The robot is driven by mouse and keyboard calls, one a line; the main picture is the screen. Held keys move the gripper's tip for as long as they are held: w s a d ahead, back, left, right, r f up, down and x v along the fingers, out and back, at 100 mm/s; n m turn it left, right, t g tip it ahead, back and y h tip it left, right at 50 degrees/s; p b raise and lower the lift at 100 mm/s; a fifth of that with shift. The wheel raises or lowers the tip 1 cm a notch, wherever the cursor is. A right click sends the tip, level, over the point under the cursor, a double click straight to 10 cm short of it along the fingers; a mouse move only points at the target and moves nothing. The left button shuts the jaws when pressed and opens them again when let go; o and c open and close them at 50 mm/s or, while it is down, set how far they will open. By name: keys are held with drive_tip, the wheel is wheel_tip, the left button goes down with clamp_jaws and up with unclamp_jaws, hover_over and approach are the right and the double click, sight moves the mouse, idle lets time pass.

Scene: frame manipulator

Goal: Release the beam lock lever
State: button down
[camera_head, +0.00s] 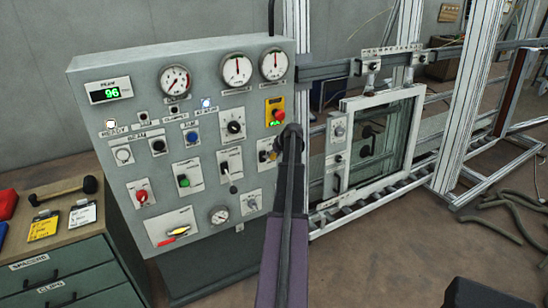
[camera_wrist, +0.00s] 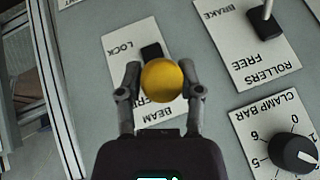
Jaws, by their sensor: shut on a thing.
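The beam lock lever has a round yellow knob (camera_wrist: 163,84) and a black base (camera_wrist: 151,50). Its white plate (camera_wrist: 117,47) reads LOCK and BEAM; the rest of the lettering is partly hidden by the knob and fingers. My gripper (camera_wrist: 160,74) is shut on the yellow knob, with one finger on each side. In the head view my arm covers much of the gripper and part of the lever's plate on the right side of the grey control panel (camera_head: 90,75).
The brake/free rollers lever (camera_wrist: 264,24) and the clamp bar dial (camera_wrist: 293,153) sit close by. A red stop button (camera_head: 277,115) is above on the panel. A glazed frame (camera_head: 411,140) on metal rails stands right. A tool cabinet (camera_head: 60,270) is at left.

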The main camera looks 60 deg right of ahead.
drive_tip(key=shift+w+d+r, duration=0.1)
idle(0.3)
drive_tip(key=shift+c, duration=1.3)
unclamp_jaws()
drive_tip(key=shift+r, duration=0.1)
